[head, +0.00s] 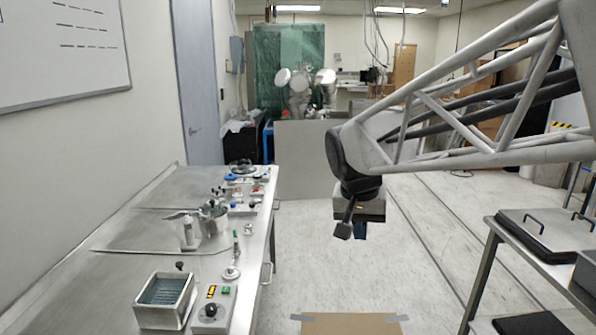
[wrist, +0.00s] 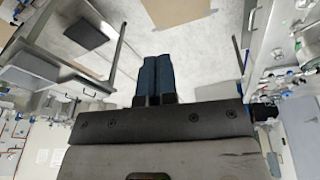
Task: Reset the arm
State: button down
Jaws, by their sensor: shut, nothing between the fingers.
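My arm reaches in from the upper right in the head view. My gripper shows at the bottom of the wrist view (wrist: 153,75), with its two dark blue fingers side by side and touching. It is shut and holds nothing. In the head view the wrist end hangs over the open floor between the steel bench (head: 150,215) on the left and the dark-topped table (head: 555,235) on the right, apart from both. The fingertips are hard to make out in the head view.
The bench carries a bin (head: 164,302), a control box with a black knob (head: 211,312), a metal vessel (head: 213,217) and several small fittings. A brown mat (head: 350,324) lies on the floor. A grey partition (head: 307,160) stands behind.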

jog(key=s+d+f+n, duration=0.1)
jog(key=s+d+f, duration=0.2)
jog(key=s, duration=0.8)
jog(key=s+d+f+n+y, duration=0.1)
jog(key=s+d+f, duration=0.2)
jog(key=s, duration=0.8)
jog(key=shift+f+n, duration=0.4)
jog(key=shift+f, duration=0.55)
jog(key=c, duration=1.8)
grip_release()
jog(key=shift+c, duration=0.2)
